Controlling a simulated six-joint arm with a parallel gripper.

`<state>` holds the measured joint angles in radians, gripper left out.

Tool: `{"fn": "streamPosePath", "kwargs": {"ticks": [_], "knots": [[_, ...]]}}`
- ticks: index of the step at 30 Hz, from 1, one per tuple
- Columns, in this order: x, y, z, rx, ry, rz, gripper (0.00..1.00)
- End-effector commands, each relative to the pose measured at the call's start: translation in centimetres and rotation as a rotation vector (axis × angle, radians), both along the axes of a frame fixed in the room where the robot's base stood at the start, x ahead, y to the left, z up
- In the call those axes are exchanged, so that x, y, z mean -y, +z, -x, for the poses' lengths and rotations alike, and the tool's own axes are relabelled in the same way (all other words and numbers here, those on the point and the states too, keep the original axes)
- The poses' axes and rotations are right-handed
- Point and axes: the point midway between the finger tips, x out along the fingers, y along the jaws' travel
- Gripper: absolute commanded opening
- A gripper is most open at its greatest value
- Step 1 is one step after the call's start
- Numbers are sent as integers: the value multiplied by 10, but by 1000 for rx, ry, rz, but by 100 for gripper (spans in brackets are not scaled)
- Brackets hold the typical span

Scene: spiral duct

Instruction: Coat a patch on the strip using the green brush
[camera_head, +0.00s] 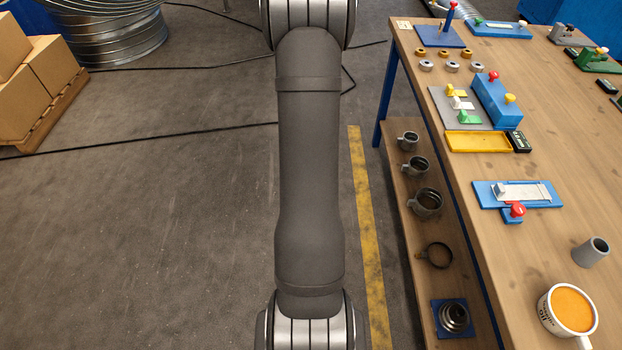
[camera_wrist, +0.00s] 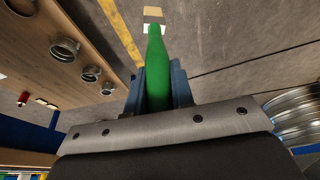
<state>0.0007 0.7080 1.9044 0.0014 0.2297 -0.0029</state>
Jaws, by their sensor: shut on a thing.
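A green brush (camera_wrist: 156,52) with a pale ferrule and a tan bristle end at the top shows in the wrist view. My gripper (camera_wrist: 158,90) is shut on its green handle, with a finger on each side. The bristle end points away from the wrist, over the floor, and touches nothing visible. In the head view, a pale strip (camera_head: 526,191) lies on a blue fixture plate (camera_head: 484,192) with a red knob (camera_head: 517,209) at its front. Neither the gripper nor the brush shows in the head view. I cannot make out a marked patch on the strip.
A white mug of orange liquid (camera_head: 571,309) and a grey tube (camera_head: 591,252) stand on the wooden table near the strip. A yellow tray (camera_head: 477,141) and a blue block (camera_head: 495,101) sit farther back. A lower shelf (camera_head: 397,165) holds several metal fittings.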

Motion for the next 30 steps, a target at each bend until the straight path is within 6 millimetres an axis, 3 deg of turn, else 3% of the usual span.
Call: {"fn": "streamPosePath", "kwargs": {"ticks": [5, 8, 14, 20, 26, 30], "knots": [[13, 7, -5, -2, 9, -1, 0], [35, 18, -10, -11, 26, 0, 0], [107, 57, -19, -39, 97, 3, 0], [185, 101, -12, -74, 175, 9, 0], [264, 150, 13, -109, 250, 17, 0], [317, 186, 42, -136, 300, 25, 0]]}}
